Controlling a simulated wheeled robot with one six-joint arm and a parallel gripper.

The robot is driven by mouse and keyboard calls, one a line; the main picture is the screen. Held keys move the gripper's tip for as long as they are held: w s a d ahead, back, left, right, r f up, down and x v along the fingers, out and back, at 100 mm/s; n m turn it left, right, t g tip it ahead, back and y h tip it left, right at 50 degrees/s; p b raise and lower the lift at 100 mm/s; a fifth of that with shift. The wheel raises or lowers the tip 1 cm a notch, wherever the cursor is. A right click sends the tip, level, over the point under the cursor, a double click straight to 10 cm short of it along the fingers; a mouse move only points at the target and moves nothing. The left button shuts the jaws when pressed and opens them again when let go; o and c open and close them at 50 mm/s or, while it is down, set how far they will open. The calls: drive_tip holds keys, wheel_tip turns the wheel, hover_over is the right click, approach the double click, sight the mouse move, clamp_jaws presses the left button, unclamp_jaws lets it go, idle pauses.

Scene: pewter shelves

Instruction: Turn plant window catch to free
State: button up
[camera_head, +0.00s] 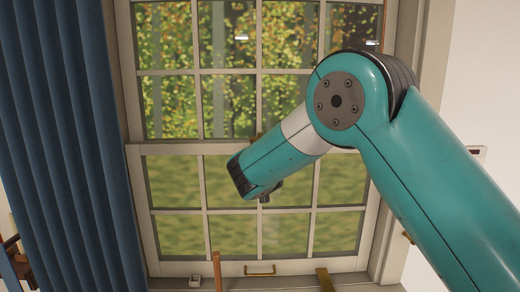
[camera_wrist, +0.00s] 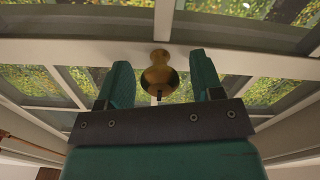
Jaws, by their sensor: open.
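The window catch (camera_wrist: 159,76) is a rounded brass piece on the pale meeting rail of the window, in the middle of the wrist view. A narrower brass part joins it to the rail, and a small dark tip shows at its lower end. My gripper (camera_wrist: 160,62) is open, with one teal finger on each side of the catch. Gaps show between the catch and both fingers, and nothing is held. In the head view my arm covers most of the rail's middle. The sash window (camera_head: 180,148) fills the centre there, and my gripper's fingers cannot be made out.
A blue curtain (camera_head: 70,150) hangs at the left of the window. A brass pull handle (camera_head: 260,271) is on the bottom rail. A wooden stick (camera_head: 217,271) and a brownish flat piece (camera_head: 326,281) stand near the sill. A pale wall (camera_head: 480,80) is at the right.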

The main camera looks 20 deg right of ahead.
drive_tip(key=c, duration=0.9)
drive_tip(key=shift+f+n+b, duration=0.1)
drive_tip(key=shift+n+b, duration=0.2)
drive_tip(key=shift+n, duration=0.2)
drive_tip(key=n+b, duration=0.1)
drive_tip(key=n, duration=0.6)
drive_tip(key=shift+a+n+b, duration=0.1)
drive_tip(key=shift+n+b, duration=0.2)
drive_tip(key=shift+b, duration=0.05)
drive_tip(key=n+p, duration=0.1)
drive_tip(key=n, duration=0.3)
drive_tip(key=n+p, duration=0.1)
drive_tip(key=n, duration=0.4)
drive_tip(key=shift+p, duration=0.35)
drive_tip(key=shift+f+n, duration=0.1)
drive_tip(key=shift+n, duration=0.2)
